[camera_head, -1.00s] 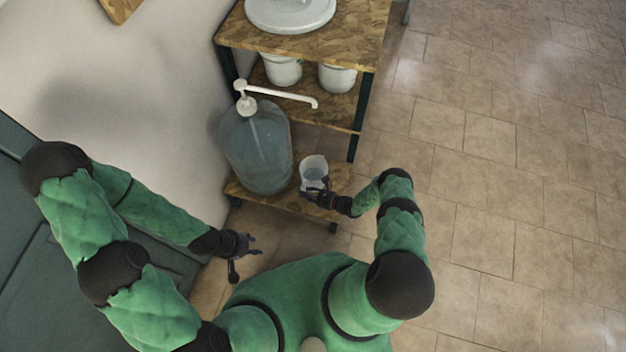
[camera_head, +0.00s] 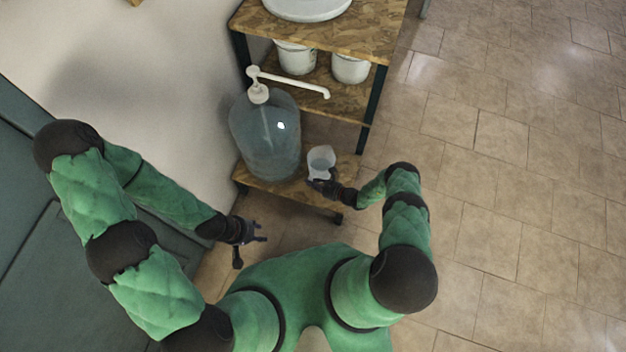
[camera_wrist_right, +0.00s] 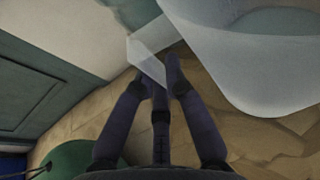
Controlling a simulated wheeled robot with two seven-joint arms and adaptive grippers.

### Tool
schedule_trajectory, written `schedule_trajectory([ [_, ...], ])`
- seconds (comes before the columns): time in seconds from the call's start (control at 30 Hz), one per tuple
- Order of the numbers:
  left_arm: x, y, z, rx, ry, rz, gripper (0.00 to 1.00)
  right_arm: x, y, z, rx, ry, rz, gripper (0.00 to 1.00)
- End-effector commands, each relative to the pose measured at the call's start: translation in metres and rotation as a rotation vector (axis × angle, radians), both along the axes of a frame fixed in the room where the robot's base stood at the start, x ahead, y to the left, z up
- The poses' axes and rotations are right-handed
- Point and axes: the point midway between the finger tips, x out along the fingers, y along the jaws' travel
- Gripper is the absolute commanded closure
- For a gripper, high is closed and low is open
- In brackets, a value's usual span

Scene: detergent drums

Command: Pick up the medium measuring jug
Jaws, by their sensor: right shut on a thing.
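The measuring jug (camera_head: 321,157) is a small translucent whitish cup at the front right of the low wooden shelf in the head view. My right gripper (camera_head: 320,180) is shut on its near side. In the right wrist view, the fingers of this gripper (camera_wrist_right: 161,68) close on a thin translucent strip that looks like the jug's handle (camera_wrist_right: 148,62); the jug's body (camera_wrist_right: 250,60) fills the upper right. The jug looks upright. I cannot tell whether its base touches the shelf. My left gripper (camera_head: 254,240) is open and empty, low and left of the shelf.
A large clear bottle (camera_head: 266,138) with a white pump (camera_head: 258,92) and long spout stands just left of the jug. White tubs (camera_head: 350,69) sit on the shelf above. The low shelf's wooden board (camera_head: 290,194) shows in front. Tiled floor (camera_head: 520,180) is free to the right.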

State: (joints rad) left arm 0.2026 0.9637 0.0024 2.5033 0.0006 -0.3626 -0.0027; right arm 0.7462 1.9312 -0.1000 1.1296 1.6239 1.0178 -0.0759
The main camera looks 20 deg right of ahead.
Motion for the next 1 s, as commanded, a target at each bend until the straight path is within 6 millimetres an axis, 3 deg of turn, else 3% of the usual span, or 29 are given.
schedule_trajectory([
  [0.43,0.0,0.0,0.02,0.0,0.0,0.0,0.6,0.002,-0.001,0.034,-0.002,-0.004,0.0,1.0],
  [1.0,0.0,0.0,0.061,0.0,0.0,0.0,0.6,-0.042,0.014,0.086,0.001,-0.002,0.0,1.0],
])
